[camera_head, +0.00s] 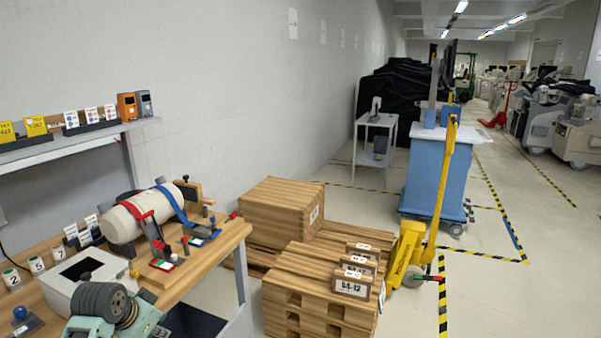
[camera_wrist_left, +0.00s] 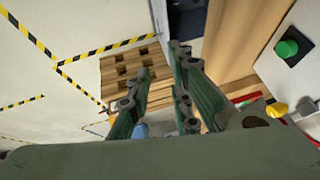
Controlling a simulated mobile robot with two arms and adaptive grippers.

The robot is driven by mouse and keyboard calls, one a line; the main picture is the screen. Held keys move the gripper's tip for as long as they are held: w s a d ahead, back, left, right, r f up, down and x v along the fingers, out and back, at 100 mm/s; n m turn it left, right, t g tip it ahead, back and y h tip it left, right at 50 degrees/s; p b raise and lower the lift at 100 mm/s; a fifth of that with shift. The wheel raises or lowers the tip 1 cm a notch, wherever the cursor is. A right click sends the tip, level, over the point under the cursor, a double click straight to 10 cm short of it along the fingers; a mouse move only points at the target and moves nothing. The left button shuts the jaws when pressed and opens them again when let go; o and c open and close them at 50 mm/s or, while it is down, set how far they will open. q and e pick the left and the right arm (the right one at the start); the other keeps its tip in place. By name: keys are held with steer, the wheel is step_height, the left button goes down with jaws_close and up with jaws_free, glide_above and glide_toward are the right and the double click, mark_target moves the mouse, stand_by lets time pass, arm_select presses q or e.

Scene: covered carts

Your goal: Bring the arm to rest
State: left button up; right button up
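My left gripper (camera_wrist_left: 160,100) shows in the left wrist view. Its two green fingers stand apart with nothing held between them. Beyond the fingers are the bench edge and stacked wooden pallets (camera_wrist_left: 125,75). In the head view, a grey-green arm part of mine (camera_head: 118,310) is at the lower left, in front of the bench; the gripper's fingertips cannot be made out clearly there. My right gripper is in neither view.
The wooden bench (camera_head: 205,262) holds a white box (camera_head: 60,290) and a strapped pale cylinder (camera_head: 135,217). Pallets (camera_head: 310,290) and a yellow pallet truck (camera_head: 408,250) stand to its right. A blue cart (camera_head: 432,180) is farther back.

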arm_select(q)
steer(key=s+d+f+g, duration=0.1)
steer(key=s+d+f, duration=0.4)
steer(key=s, duration=0.4)
steer(key=s+d+f+g, duration=0.1)
steer(key=s+d+f, duration=0.4)
steer(key=s, duration=0.4)
steer(key=s+d+n, duration=0.2)
steer(key=s, duration=0.7)
steer(key=s+d+n, duration=0.1)
steer(key=s+d, duration=0.1)
steer(key=s, duration=0.7)
step_height(320, 180, down, 24)
steer(key=s+g, duration=0.1)
steer(key=g, duration=0.1)
steer(key=s+a+f+g, duration=0.1)
steer(key=s+a+f, duration=0.2)
steer(key=s+f, duration=1.5)
steer(key=shift+f, duration=0.1)
